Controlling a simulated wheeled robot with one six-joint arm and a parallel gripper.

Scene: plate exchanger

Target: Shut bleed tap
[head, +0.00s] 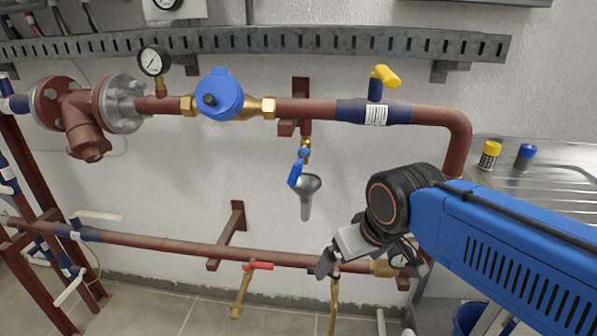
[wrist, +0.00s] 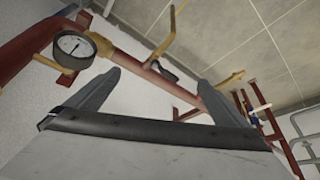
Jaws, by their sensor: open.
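No label marks which tap is the bleed tap. My gripper (head: 328,264) is open and empty at the lower red pipe, left of its pressure gauge. In the wrist view, its fingers (wrist: 160,78) spread around a small dark lever (wrist: 165,71) on a brass tap (wrist: 163,42), with no clear contact. In the head view, my gripper hides that tap's top; its brass outlet (head: 334,303) hangs below. A red-lever tap (head: 258,266) sits left on the same pipe. A blue-lever tap (head: 296,173) hangs above a grey funnel (head: 307,190).
The lower red pipe (head: 190,247) runs along the wall, with a gauge (wrist: 73,46) close to my gripper. The upper pipe (head: 315,108) carries a blue meter (head: 219,95) and a yellow-handled valve (head: 385,76). A steel sink top (head: 555,165) stands at right.

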